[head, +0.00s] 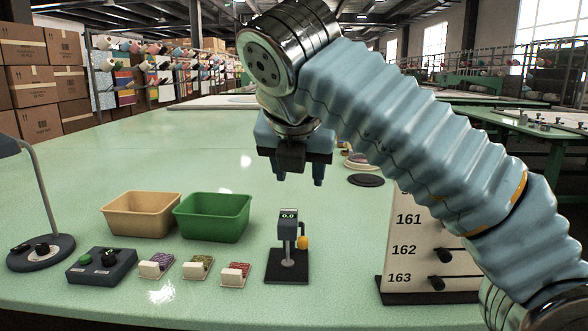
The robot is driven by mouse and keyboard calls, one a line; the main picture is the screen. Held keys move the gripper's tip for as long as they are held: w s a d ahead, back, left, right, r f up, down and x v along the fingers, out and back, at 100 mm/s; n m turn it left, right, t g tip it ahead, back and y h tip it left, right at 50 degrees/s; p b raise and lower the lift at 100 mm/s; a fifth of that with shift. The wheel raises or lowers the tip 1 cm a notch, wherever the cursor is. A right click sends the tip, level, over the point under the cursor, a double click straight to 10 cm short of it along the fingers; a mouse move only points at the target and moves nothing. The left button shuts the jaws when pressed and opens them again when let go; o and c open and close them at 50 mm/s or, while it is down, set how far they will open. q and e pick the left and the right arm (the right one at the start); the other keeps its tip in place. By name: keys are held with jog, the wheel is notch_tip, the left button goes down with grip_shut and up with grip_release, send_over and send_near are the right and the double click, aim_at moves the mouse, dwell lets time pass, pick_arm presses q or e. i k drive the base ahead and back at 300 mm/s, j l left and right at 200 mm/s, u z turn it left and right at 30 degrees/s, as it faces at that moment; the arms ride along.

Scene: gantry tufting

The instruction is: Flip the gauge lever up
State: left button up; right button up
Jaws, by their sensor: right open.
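The gauge (288,228) stands upright on a dark square base (287,266) near the table's front middle. It has a small lit display reading about 0.0. Its lever (302,242) has a yellow-orange knob that hangs low on the right side of the gauge. My right gripper (298,182) points downward above and behind the gauge in the picture, apart from it, with its two fingertips spread and nothing between them. My left gripper does not show.
A tan bin (141,226) and a green bin (213,238) stand left of the gauge. Several small sample blocks (236,274), a button box (102,280) and a lamp base (40,264) sit in front. A numbered board (415,285) with pegs stands at right. The table (110,165) behind is mostly clear.

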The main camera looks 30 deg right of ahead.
aim_at(303, 241)
jog(key=k+j, duration=0.8)
jog(key=j, duration=0.1)
